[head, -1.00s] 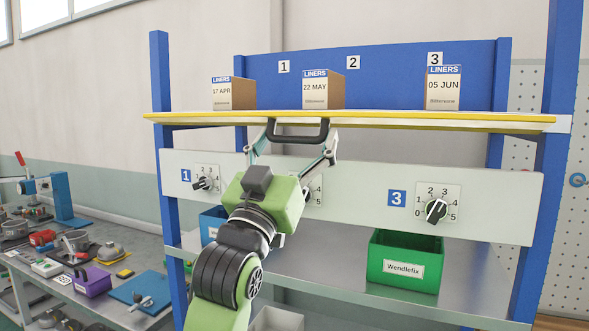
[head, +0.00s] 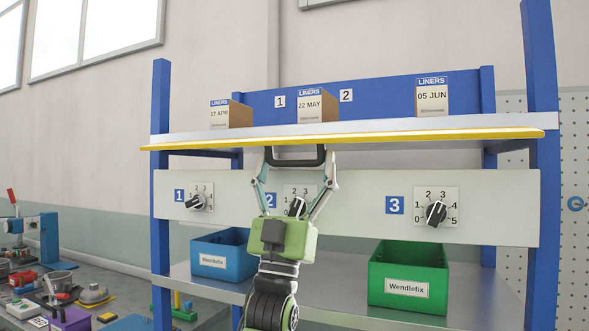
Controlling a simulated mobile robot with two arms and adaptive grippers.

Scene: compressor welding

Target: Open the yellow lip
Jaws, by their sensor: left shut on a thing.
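The yellow lip (head: 420,136) is a long thin strip along the front of the upper shelf, below a pale shelf band. A black handle (head: 296,163) hangs under it near the middle. My left gripper (head: 297,170) reaches up from below with its fingers at the two ends of this handle, shut on it. Its fingers cover part of the middle dial panel. My right gripper is not in view.
Several liner boxes (head: 316,106) stand on the upper shelf. Below is a white panel (head: 360,200) with dials. A blue bin (head: 222,262) and a green bin (head: 408,270) stand on the lower shelf. Blue posts (head: 161,200) flank the rack.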

